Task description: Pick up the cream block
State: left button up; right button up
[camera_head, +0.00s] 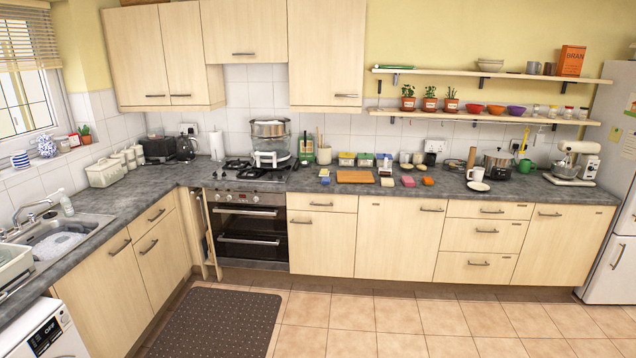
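A small pale cream-yellow block (387,182) lies on the grey counter, just right of a wooden board. It looks like the cream block, though it is small at this distance. A pink-purple block (408,181) and an orange block (428,181) lie in a row to its right. Neither of my grippers is in view.
The wooden board (355,177) lies left of the blocks. Several tubs and jars stand behind them. A white cup (476,174) and a saucer (478,186) are further right. The stove (252,172) is left.

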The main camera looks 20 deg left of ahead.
aim_at(386, 182)
jog(key=u, duration=0.6)
jog(key=i, duration=2.65)
jog(key=z, duration=2.3)
jog(key=i, duration=3.4)
jog(key=u, duration=3.55)
